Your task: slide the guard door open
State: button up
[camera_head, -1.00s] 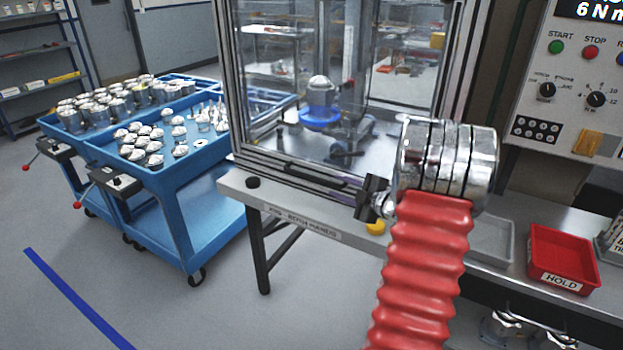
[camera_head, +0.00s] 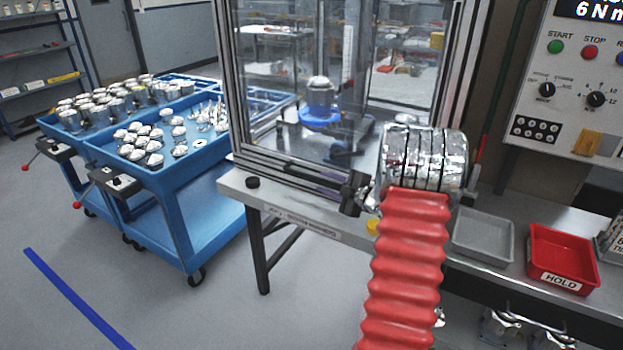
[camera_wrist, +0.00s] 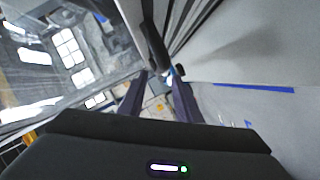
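The guard door (camera_head: 262,100) is a clear panel in an aluminium frame on the front of the bench enclosure. It looks closed across the front. A dark bar handle (camera_head: 300,168) runs along its lower edge. My gripper (camera_head: 325,180) is low in front of the door, at the right end of the handle. In the wrist view, my gripper (camera_wrist: 160,80) has its two dark fingers apart, with the black handle (camera_wrist: 153,45) just beyond the tips, roughly in line with the gap. I see no grip on it. My wrist and red arm sleeve hide the enclosure's lower right corner.
A blue cart (camera_head: 185,190) with metal parts stands left of the bench. A grey tray (camera_head: 484,238) and a red HOLD tray (camera_head: 562,255) lie on the bench at right. A control panel (camera_head: 575,90) hangs above them. Inside the enclosure, a housing (camera_head: 320,98) sits on a blue fixture.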

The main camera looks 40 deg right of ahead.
aim_at(315, 180)
jog(key=x, duration=0.7)
jog(key=shift+w, duration=0.35)
jog(key=shift+c, duration=0.3)
jog(key=shift+f, duration=0.1)
grip_shut()
